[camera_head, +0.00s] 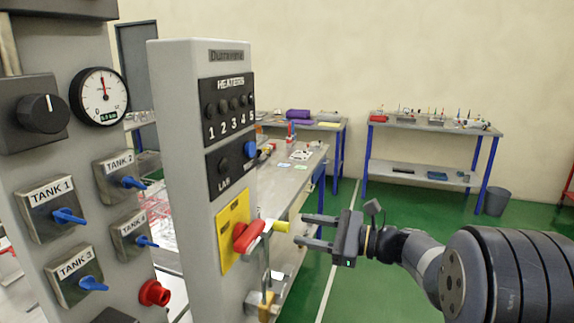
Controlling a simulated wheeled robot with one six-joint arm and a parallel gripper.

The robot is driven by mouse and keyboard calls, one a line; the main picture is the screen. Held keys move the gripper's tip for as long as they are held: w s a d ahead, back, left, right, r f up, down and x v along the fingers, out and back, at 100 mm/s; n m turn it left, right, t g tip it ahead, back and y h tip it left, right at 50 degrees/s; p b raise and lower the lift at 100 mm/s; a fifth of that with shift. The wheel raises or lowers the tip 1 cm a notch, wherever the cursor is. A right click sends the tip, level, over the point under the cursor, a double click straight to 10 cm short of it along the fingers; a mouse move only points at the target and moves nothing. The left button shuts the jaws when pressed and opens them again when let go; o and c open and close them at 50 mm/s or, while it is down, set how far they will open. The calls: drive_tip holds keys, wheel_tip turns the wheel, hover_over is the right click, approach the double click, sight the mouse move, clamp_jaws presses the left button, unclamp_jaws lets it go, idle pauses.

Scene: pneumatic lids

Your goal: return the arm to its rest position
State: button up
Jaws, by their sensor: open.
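My gripper (312,231) is open and empty, its two fingers pointing left toward a grey control column (172,160). My arm reaches in from the right edge. The fingertips are near a red rotary handle (249,236) on a yellow plate (229,226). A yellow cylindrical piece (276,226) sits between the handle and the fingertips in the picture. The fingers look apart from it, but the depth is hard to tell. A brass padlock (266,304) hangs below the handle.
A tank panel (62,151) with blue valve levers and a gauge (99,97) stands at the left. A long workbench (309,165) runs behind the column. Another bench (424,127) and a bin (496,201) stand at the back. Green floor (400,215) is clear around my arm.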

sight(287, 230)
drive_tip(key=x, duration=0.3)
drive_tip(key=shift+a, duration=0.35)
drive_tip(key=shift+s, duration=0.45)
drive_tip(key=shift+a, duration=0.1)
